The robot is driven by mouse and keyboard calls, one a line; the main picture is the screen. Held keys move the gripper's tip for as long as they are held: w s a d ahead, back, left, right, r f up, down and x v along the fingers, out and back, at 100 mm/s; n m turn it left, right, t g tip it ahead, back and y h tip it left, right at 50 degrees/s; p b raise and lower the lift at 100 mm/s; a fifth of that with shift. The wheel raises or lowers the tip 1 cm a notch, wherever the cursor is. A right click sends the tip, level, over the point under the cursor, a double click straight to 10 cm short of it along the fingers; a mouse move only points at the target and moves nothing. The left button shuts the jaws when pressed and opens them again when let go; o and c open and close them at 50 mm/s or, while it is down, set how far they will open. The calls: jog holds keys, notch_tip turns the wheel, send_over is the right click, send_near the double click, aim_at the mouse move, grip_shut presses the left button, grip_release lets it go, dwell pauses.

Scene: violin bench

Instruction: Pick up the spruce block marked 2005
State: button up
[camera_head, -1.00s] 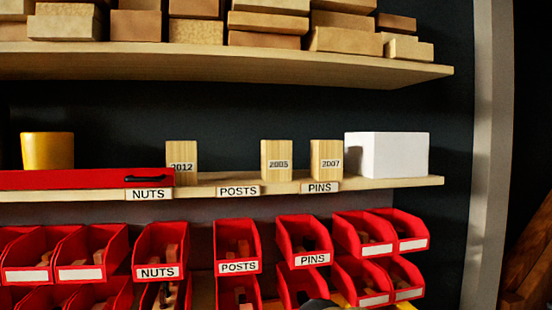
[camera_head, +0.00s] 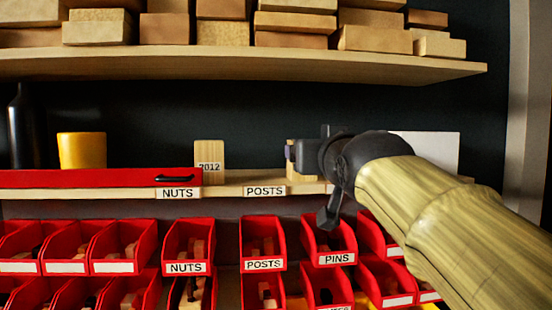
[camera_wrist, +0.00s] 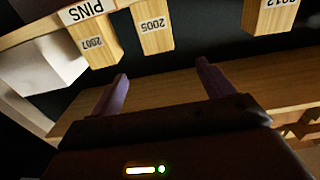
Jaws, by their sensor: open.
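The spruce block marked 2005 (camera_wrist: 153,30) shows upside down at the top middle of the wrist view, on the shelf. In the head view my gripper hides most of it, and only a pale sliver (camera_head: 291,173) shows. My gripper (camera_wrist: 162,72) is open and empty, its two purple fingers apart, with the 2005 block beyond the gap between them and not between the fingers. In the head view my gripper (camera_head: 300,152) is at shelf height, in front of the block.
The block marked 2012 (camera_head: 209,157) stands left of it, and the block marked 2007 (camera_wrist: 95,42) is its other neighbour. A white box (camera_head: 438,147) stands farther right. An upper shelf (camera_head: 240,64) carries wood pieces. Red bins (camera_head: 263,240) are below. A yellow cup (camera_head: 82,151) stands left.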

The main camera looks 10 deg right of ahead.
jog(key=w+p, duration=1)
jog(key=w, duration=0.1)
jog(key=shift+w+d+r, duration=0.1)
jog(key=shift+w+r, duration=0.05)
jog(key=shift+w, duration=0.35)
